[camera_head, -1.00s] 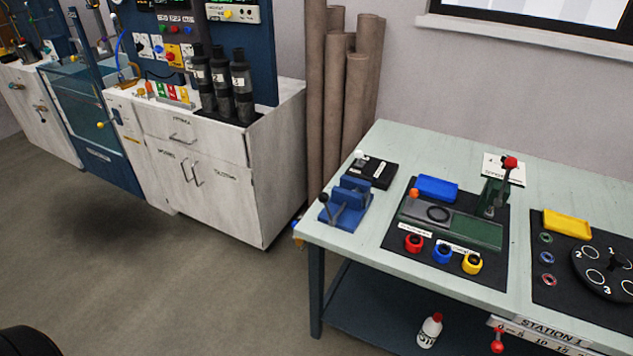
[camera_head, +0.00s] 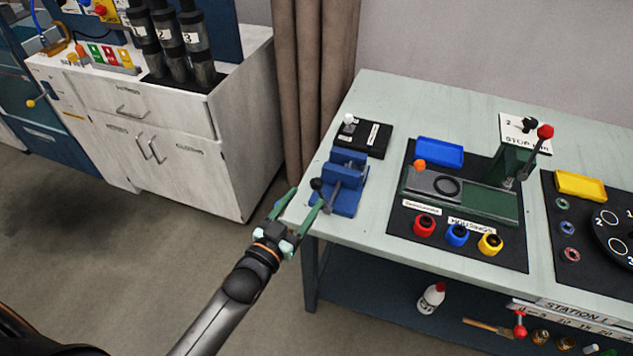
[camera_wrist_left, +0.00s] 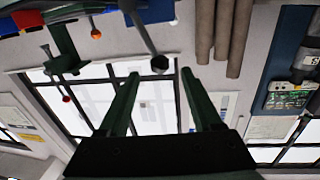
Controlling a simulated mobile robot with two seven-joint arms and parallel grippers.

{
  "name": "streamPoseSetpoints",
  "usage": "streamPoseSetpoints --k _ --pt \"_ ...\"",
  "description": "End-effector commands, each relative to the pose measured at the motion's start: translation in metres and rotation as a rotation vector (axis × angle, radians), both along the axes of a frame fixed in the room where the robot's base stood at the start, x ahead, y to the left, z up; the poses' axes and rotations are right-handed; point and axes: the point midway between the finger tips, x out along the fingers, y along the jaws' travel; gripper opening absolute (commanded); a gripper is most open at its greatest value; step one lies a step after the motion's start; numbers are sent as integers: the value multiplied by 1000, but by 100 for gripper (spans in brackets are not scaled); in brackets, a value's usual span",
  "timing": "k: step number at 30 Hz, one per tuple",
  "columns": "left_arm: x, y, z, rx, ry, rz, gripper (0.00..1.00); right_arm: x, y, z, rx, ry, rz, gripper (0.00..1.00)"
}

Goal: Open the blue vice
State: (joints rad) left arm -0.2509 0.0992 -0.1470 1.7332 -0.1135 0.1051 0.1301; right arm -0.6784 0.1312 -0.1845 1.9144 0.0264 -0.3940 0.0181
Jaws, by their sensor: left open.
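The blue vice (camera_head: 350,192) sits on the near left corner of the pale green table. Its grey handle rod ends in a dark knob (camera_head: 317,184) that points toward the left table edge. My left gripper (camera_head: 305,195) is open and empty, with its green fingers on both sides close to this knob. In the left wrist view, the dark knob (camera_wrist_left: 159,64) appears between the open fingertips (camera_wrist_left: 157,78), near their tip level. I cannot tell whether a finger touches it. My right gripper is not in view.
A black block with a white knob (camera_head: 349,119) stands behind the vice. To the right, a dark mat holds a green press (camera_head: 515,165), a blue tray (camera_head: 439,151) and red, blue and yellow housings. A white cabinet (camera_head: 230,130) stands at left. Open floor lies between.

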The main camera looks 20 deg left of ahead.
Motion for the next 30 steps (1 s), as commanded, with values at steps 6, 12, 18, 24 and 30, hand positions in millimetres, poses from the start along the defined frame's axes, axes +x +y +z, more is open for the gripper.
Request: streamPoseSetpoints --k 6,12,18,24,30 --pt "39 -7 0 0 0 0 66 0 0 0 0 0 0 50" --pt "59 -11 0 0 2 0 66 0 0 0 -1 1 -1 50" --pt "65 -12 -1 1 3 0 66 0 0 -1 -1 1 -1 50" --pt "65 -12 -1 1 3 0 66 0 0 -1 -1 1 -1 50" --pt "65 -12 -1 1 3 0 45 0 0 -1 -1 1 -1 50"
